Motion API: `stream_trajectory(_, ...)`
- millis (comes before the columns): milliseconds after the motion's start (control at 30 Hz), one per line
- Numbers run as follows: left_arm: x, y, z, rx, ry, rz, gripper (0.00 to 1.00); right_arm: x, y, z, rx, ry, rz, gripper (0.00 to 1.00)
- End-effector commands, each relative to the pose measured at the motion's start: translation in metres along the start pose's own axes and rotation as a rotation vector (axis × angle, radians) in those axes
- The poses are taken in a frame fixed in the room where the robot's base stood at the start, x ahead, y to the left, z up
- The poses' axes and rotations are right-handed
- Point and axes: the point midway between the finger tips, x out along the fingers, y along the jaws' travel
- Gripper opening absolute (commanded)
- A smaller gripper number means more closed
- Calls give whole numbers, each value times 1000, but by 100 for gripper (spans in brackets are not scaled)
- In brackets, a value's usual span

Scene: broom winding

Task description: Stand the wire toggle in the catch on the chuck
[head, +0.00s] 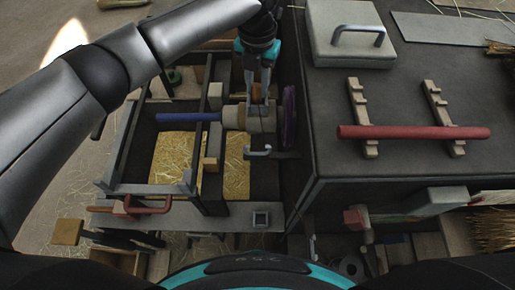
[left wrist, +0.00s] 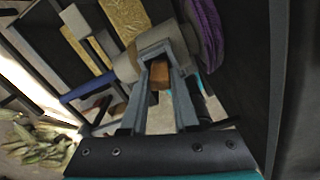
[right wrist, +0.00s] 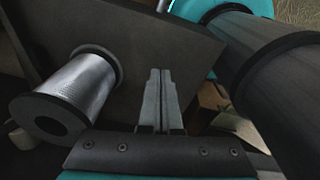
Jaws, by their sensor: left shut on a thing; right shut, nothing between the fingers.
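My left gripper (head: 257,97) is shut on a small brown wooden piece (left wrist: 160,76), which looks like the toggle. The piece also shows between the fingers in the head view (head: 256,92). The fingers point down at the chuck (head: 262,122), a pale grey cylinder with a blue rod (head: 188,117) on its left and a purple disc (head: 289,115) on its right. The fingers hide the catch, and I cannot tell whether the piece touches the chuck. My right gripper (right wrist: 161,75) is shut and empty. A spool of silver wire (right wrist: 77,88) is left of it.
A dark bench top (head: 330,145) at right bears a grey lidded box (head: 345,52) and a red rod (head: 412,132) across two notched wooden rails. Straw-filled bins (head: 173,157) lie below the blue rod. A small crank (head: 258,152) sits in front of the chuck.

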Motion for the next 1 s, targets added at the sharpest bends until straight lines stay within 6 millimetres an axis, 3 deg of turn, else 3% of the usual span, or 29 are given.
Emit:
stream_trajectory(67, 0, 0, 0, 0, 0, 0, 0, 0, 0, 0, 0, 0, 0, 0)
stream_trajectory(100, 0, 0, 0, 0, 0, 0, 33, 0, 0, 0, 0, 0, 0, 0)
stream_trajectory(367, 0, 0, 0, 0, 0, -1, 62, 0, 0, 0, 0, 0, 0, 0)
stream_trajectory(733, -7, 0, 1, 0, -3, -2, 64, 0, 0, 0, 0, 0, 0, 0)
stream_trajectory(867, -26, 0, 1, 0, -6, -1, 64, 2, 0, 0, 0, 0, 0, 0)
stream_trajectory(1000, -60, 0, 2, 1, -8, 0, 64, 5, 0, 1, 0, 0, 0, 0)
